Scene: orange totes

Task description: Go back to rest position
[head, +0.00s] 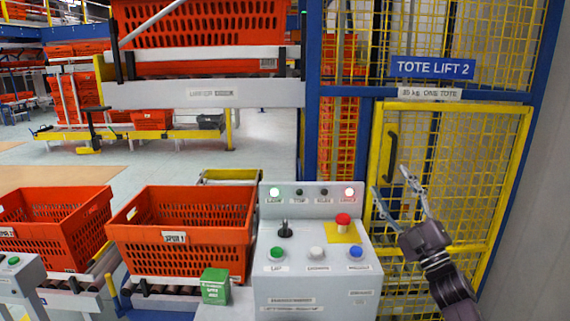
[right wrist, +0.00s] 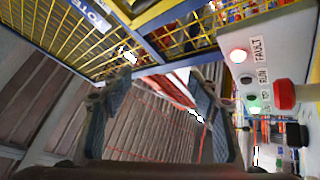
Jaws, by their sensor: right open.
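My right gripper (head: 400,193) is open and empty in the head view, raised in front of the yellow mesh gate, to the right of the grey control panel (head: 315,256). Its two fingers (right wrist: 160,115) stand wide apart in the right wrist view with nothing between them. The panel's red mushroom button (head: 342,220) is left of the gripper and apart from it. The button also shows at the right of the right wrist view (right wrist: 285,95). My left gripper is in neither view.
Orange totes (head: 180,229) sit on rollers left of the panel, with a green box (head: 215,286) in front. The yellow mesh gate (head: 455,190) and blue frame stand close behind the right gripper. A grey wall (head: 535,220) is at the far right. Green and red lamps glow on the panel.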

